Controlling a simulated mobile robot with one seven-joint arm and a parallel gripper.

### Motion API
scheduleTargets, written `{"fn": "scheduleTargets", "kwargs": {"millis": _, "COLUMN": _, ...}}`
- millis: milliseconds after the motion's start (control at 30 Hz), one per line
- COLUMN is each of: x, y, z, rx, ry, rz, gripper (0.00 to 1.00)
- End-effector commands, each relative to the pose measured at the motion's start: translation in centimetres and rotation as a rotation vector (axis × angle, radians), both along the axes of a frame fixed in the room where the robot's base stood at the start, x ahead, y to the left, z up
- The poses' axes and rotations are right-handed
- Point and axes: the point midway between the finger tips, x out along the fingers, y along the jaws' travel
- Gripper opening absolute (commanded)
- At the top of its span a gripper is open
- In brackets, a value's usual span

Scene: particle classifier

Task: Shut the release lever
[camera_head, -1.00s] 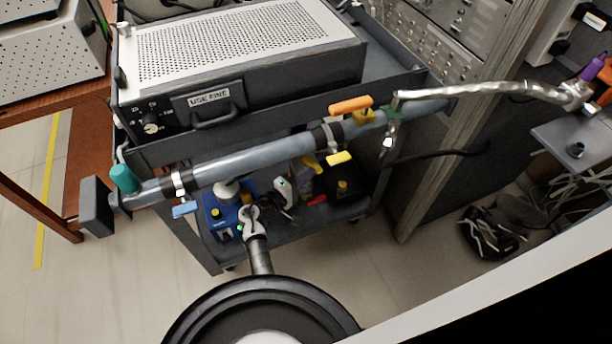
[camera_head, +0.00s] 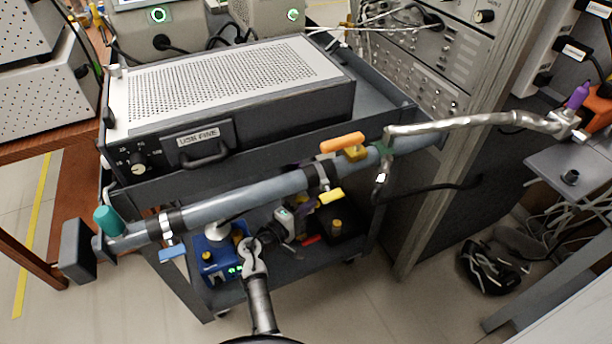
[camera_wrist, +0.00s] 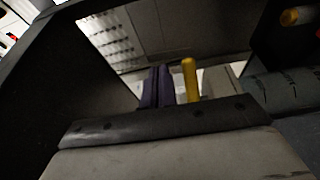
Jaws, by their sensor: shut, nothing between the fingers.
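My gripper shows in the wrist view as two dark purple fingers (camera_wrist: 157,86), pressed together and empty. A yellow handle (camera_wrist: 190,80) stands upright just right of the fingers, apart from them. In the head view, a grey tube (camera_head: 240,198) crosses in front of the cart. It carries coloured handles: yellow (camera_head: 331,196) below its middle, orange (camera_head: 342,142) above its right part, and blue (camera_head: 172,252) below its left part. No label shows which is the release lever. My arm reaches up beneath the tube; the gripper is hard to make out there.
A perforated box (camera_head: 225,90) sits on the cart above the tube. A bent silver pipe (camera_head: 455,123) leads off to the right. A blue device (camera_head: 217,258) stands on the cart's lower shelf near my arm. Open floor (camera_head: 365,310) lies in front.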

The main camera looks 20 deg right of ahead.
Motion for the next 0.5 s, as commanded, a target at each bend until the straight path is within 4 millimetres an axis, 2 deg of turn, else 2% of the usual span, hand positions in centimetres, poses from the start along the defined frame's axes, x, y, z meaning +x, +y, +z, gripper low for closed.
{"fn": "scheduleTargets", "kwargs": {"millis": 33, "x": 0.0, "y": 0.0, "z": 1.6, "rx": 0.001, "ry": -0.006, "rz": -0.001, "gripper": 0.0}}
{"fn": "scheduleTargets", "kwargs": {"millis": 100, "x": 0.0, "y": 0.0, "z": 3.3, "rx": 0.0, "ry": -0.005, "rz": -0.001, "gripper": 0.0}}
{"fn": "scheduleTargets", "kwargs": {"millis": 500, "x": 0.0, "y": 0.0, "z": 12.9, "rx": 0.0, "ry": -0.005, "rz": 0.0, "gripper": 0.0}}
